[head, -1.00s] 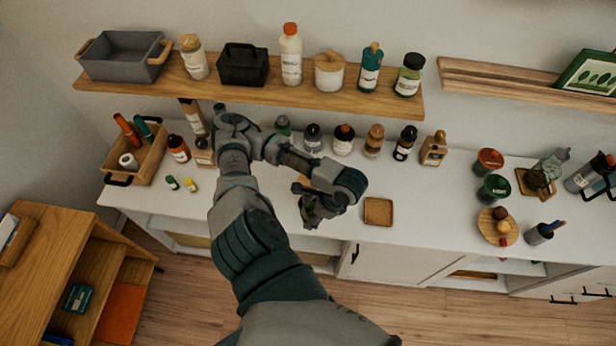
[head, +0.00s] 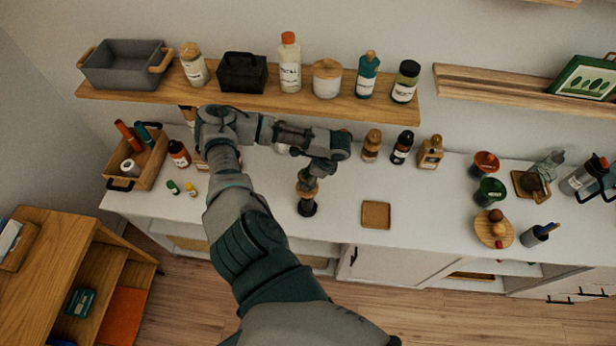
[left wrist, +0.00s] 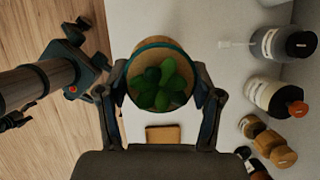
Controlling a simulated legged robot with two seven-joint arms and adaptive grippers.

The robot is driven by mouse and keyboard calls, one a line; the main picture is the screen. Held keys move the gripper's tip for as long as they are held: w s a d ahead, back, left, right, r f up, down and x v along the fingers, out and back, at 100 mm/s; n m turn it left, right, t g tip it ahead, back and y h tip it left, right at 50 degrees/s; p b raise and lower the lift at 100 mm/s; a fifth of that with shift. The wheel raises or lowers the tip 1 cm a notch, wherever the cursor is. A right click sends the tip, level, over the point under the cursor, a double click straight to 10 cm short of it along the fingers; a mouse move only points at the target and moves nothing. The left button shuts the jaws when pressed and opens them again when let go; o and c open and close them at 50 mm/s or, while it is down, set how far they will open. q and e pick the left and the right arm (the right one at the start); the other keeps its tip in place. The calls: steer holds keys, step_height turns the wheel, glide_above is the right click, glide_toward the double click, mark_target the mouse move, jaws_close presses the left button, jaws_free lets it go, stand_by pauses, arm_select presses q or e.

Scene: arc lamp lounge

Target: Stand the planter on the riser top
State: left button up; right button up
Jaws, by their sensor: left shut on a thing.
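The planter (left wrist: 172,48) shows in the left wrist view as a tan round pot with a teal rim and green leaves. My left gripper (left wrist: 163,85) is shut on it, one finger at each side. In the head view my left gripper (head: 310,172) is over the white cabinet top, left of a square wooden block (head: 376,215). That block looks like the riser, but I cannot be sure. It shows beyond the planter in the left wrist view (left wrist: 163,134). In the head view the planter is hard to tell from the tan and dark shapes under the gripper. My right gripper is out of view.
Bottles stand along the back of the cabinet top (head: 335,228), with a wooden wall shelf (head: 150,96) above them. A wooden caddy (head: 150,170) stands at the left. A round board (head: 485,234) and cups stand at the right. The top around the square block is clear.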

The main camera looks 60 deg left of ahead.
arm_select(q)
steer(key=shift+d+f, duration=0.15)
steer(key=shift+f, duration=0.4)
steer(key=o, duration=1.4)
steer(key=shift+f, duration=0.1)
steer(key=shift+c, duration=0.2)
steer(key=shift+a, duration=0.3)
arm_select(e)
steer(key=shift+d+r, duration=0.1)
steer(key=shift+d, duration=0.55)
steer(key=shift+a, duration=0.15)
arm_select(q)
steer(key=shift+w+d+r, duration=0.1)
steer(key=shift+d+r, duration=0.05)
steer(key=shift+r, duration=0.1)
steer(key=b+v, duration=0.1)
steer(key=v, duration=1)
steer(key=shift+r, duration=0.35)
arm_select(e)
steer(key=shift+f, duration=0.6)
